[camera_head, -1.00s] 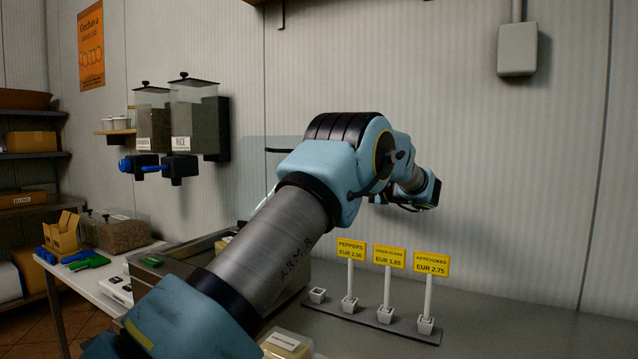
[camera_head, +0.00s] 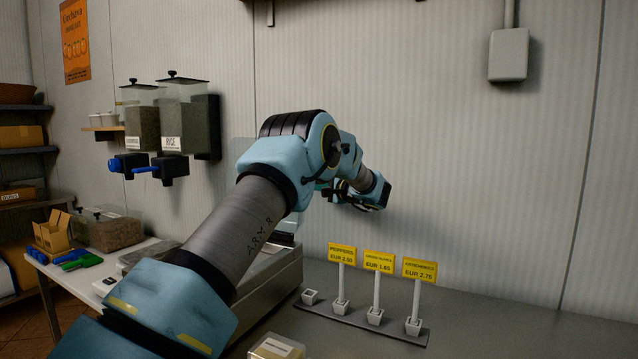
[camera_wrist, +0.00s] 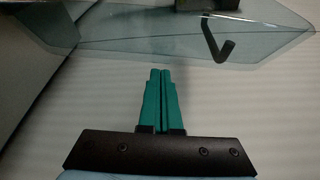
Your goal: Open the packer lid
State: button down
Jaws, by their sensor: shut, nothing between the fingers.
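The packer (camera_head: 268,288) is a grey metal box on the counter, partly hidden behind my arm. Its clear lid (camera_head: 293,228) shows as a faint pane beside my arm and seems raised, though my arm covers most of it. In the wrist view the clear lid (camera_wrist: 120,45) spans the top, with a dark hooked handle (camera_wrist: 223,48) to the right of my fingertips. My gripper (camera_wrist: 160,72) has green fingers pressed together, empty, pointing toward the lid's near edge. I cannot tell whether they touch it. In the head view my gripper is largely hidden by my wrist.
Price signs (camera_head: 378,262) stand on a rack on the counter at right. A clear-topped tub (camera_head: 277,346) sits at the front. Dispensers (camera_head: 185,118) hang on the wall at left. The counter (camera_head: 480,325) at right is clear.

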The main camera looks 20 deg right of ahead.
jog(key=shift+s+a+r, duration=0.1)
jog(key=shift+s+a, duration=0.35)
jog(key=s+a+n+b, duration=0.1)
jog(key=b, duration=0.4)
jog(key=s+a+r+n+b, duration=0.1)
jog(key=b, duration=0.4)
jog(key=s+a+n+t+b, duration=0.1)
jog(key=b, duration=0.5)
jog(key=shift+s+a+r+n+y, duration=0.25)
jog(key=shift+a+r+n+y, duration=0.05)
jog(key=shift+a+r, duration=0.1)
